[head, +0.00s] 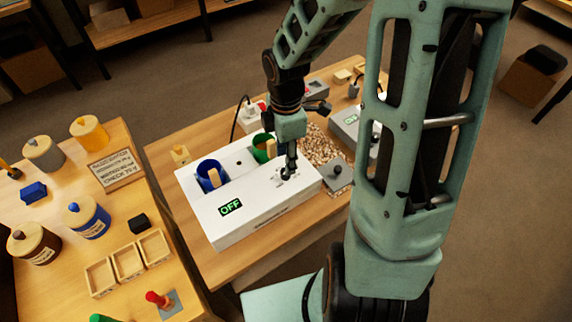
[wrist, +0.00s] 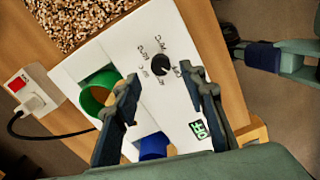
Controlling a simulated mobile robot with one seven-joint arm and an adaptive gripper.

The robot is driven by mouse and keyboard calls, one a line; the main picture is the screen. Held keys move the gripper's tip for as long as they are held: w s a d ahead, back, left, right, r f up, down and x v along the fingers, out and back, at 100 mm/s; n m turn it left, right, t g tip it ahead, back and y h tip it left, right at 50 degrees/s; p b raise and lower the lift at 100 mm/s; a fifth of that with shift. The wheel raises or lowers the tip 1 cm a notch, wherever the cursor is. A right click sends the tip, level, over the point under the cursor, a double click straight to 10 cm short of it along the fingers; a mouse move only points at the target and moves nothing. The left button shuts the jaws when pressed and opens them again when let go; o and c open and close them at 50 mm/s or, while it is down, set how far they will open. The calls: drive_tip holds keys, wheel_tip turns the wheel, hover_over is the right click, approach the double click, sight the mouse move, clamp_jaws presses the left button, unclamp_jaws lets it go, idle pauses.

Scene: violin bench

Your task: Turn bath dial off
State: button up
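The white bath unit (head: 240,215) stands on the wooden table and shows a green-lit "OFF" display (head: 230,207). In the wrist view the display (wrist: 199,129) also glows at the lower right of the unit (wrist: 140,45). The black dial (wrist: 161,67) sits on the unit's top, ringed by printed labels too small to read surely. My gripper (wrist: 165,85) is open above the unit, its two fingers apart on either side of the dial.
A blue pot (head: 211,175) and a green pot (head: 264,148) are set in the unit. A white plug in a socket (wrist: 30,100) is beside it. Wood chips (wrist: 75,20) lie behind. A side table (head: 75,250) at left holds jars and small trays.

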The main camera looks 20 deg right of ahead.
wheel_tip(320, 180, up, 7)
idle(0.3)
drive_tip(key=shift+w+f, duration=0.1)
idle(0.4)
